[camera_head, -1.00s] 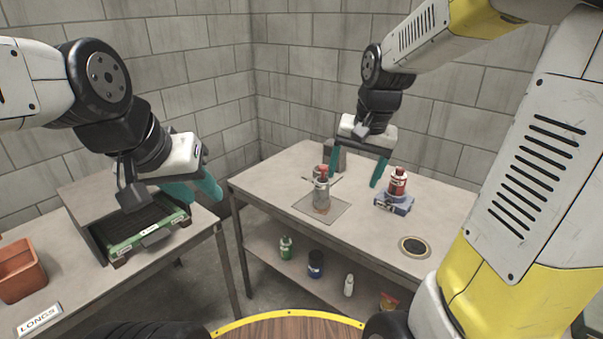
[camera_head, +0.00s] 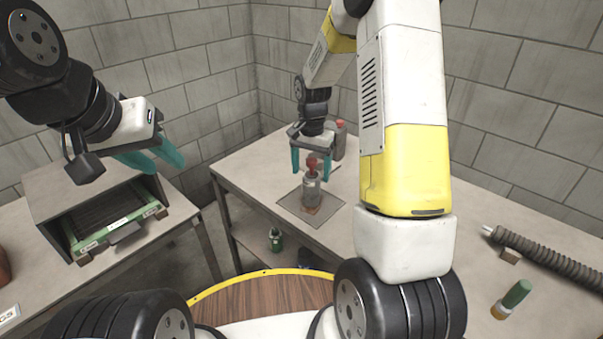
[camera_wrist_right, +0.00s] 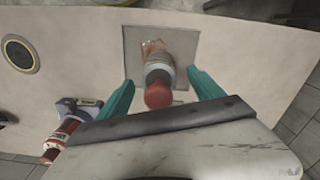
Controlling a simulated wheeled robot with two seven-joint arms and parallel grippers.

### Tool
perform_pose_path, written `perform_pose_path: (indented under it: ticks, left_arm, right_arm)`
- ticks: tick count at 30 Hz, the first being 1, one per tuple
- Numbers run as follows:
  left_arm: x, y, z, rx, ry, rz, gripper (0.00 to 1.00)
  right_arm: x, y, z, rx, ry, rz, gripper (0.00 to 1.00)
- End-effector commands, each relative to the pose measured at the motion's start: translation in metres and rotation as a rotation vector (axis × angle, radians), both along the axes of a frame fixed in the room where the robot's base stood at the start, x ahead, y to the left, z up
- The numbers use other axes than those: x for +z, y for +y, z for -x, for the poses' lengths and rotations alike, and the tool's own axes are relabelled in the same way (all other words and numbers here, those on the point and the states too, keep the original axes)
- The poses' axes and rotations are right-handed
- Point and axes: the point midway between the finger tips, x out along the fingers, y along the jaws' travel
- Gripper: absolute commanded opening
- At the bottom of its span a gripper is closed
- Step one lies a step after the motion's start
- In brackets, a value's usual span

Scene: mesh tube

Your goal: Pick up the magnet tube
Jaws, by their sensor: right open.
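A grey tube-like item (camera_head: 311,190) with a red top and a coppery lower part stands on a grey square mat (camera_head: 332,211) on the table. I cannot tell for sure that it is the magnet tube. In the right wrist view it shows between my fingers (camera_wrist_right: 158,68), its red top nearest the camera. My right gripper (camera_head: 311,176) is open, fingers pointing down on either side of the red top, with gaps visible in the wrist view. My left gripper (camera_head: 160,161) is open and empty, above and near the green-fronted unit on the left table.
A grey bottle with a red cap (camera_head: 340,143) stands behind the mat. A ribbed hose (camera_head: 550,258) and a green-capped cylinder (camera_head: 516,295) lie at right. The wrist view shows a blue box (camera_wrist_right: 80,110), a red can (camera_wrist_right: 62,138) and a round black disc (camera_wrist_right: 20,54).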

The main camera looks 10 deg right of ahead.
Motion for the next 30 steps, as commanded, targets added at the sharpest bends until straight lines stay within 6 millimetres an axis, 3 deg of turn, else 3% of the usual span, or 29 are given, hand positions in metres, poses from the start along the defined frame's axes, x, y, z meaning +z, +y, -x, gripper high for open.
perform_pose_path:
  ticks: [7,16,27,30]
  left_arm:
    - [0.0,0.0,0.0,0.0,0.0,0.0,0.36]
    - [0.0,0.0,0.0,0.0,0.0,0.0,0.36]
    - [0.0,0.0,0.0,0.0,0.0,0.0,0.36]
    - [0.0,0.0,0.0,0.0,0.0,0.0,0.36]
  right_arm:
    - [-0.035,-0.003,0.0,-0.001,0.004,0.0,0.76]
    - [-0.04,-0.003,-0.001,0.0,0.001,-0.001,0.76]
    - [-0.039,-0.003,-0.001,0.0,0.001,-0.001,0.04]
    - [-0.039,-0.003,-0.001,0.0,0.0,0.0,0.0]
